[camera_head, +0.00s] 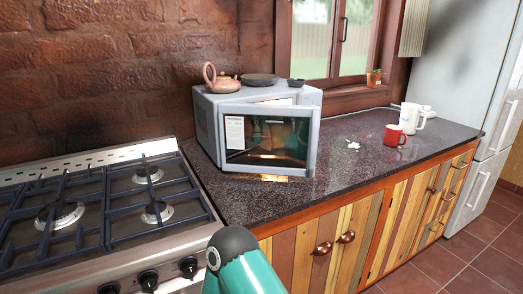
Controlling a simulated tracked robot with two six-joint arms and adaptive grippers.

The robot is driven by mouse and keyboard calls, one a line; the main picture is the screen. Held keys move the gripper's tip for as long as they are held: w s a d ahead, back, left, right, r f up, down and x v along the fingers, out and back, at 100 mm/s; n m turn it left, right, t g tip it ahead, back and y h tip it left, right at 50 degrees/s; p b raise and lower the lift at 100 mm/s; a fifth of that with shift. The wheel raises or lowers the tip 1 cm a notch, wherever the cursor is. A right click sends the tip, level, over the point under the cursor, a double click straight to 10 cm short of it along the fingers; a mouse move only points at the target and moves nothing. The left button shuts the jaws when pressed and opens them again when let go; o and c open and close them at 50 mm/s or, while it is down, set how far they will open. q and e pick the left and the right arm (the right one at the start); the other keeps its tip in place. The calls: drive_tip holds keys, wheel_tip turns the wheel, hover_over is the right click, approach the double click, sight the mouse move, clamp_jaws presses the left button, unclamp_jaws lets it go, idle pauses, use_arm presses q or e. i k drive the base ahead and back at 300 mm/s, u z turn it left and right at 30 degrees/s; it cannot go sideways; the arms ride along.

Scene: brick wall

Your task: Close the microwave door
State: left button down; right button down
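A silver-grey microwave (207,128) stands on the dark speckled counter, beside the stove. Its door (270,140) has a dark reflective glass panel and a pale label at its left. The door looks partly open: its top edge stands out from the body's front edge, with a wedge-shaped gap widening toward the right. The hinge side appears to be the left. The inside is mostly hidden behind the door. A teal arm link of mine with a dark rounded end rises at the bottom centre, in front of the counter. Neither of my grippers is in view.
A teapot (221,80), a dark plate (259,79) and a small bowl (296,82) sit on the microwave. A stove (105,205) is at left. A red mug (393,136) and white jug (412,117) stand right. The counter (345,165) between microwave and mugs is mostly clear.

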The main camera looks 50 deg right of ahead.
sight(255, 138)
drive_tip(key=u, duration=0.25)
drive_tip(key=k, duration=0.45)
drive_tip(key=z, duration=0.65)
drive_tip(key=i, duration=0.3)
drive_tip(key=z, duration=0.5)
drive_tip(key=k, duration=0.45)
drive_tip(key=z, duration=0.25)
drive_tip(key=i, duration=0.45)
drive_tip(key=u, duration=0.15)
